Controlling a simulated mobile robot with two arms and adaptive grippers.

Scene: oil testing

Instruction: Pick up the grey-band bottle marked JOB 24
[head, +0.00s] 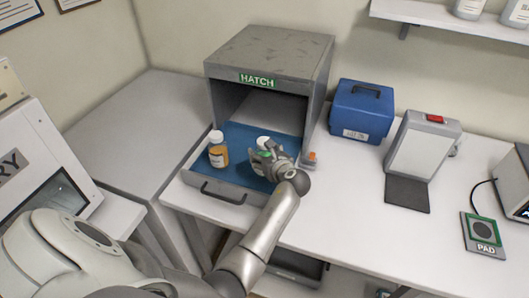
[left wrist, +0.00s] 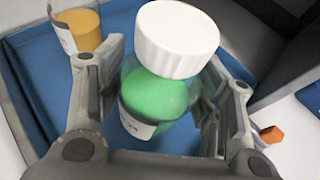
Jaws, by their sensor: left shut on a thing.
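My left gripper (head: 264,158) is over the blue tray of the hatch (head: 270,56). It is shut on a bottle of green contents with a white cap, which shows between its fingers in the left wrist view (left wrist: 155,100). In the head view the gripper hides most of this bottle. A second bottle, with amber contents and a white cap (head: 218,152), stands upright on the tray to the left. I cannot read either label or make out a grey band or JOB 24. My right gripper is not in view.
The tray (head: 232,182) has a dark front handle. A small orange-topped item (head: 310,158) is at its right. A blue case (head: 361,110), a light panel stand with a red button (head: 421,148) and a PAD device (head: 484,233) stand further right. The front counter is clear.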

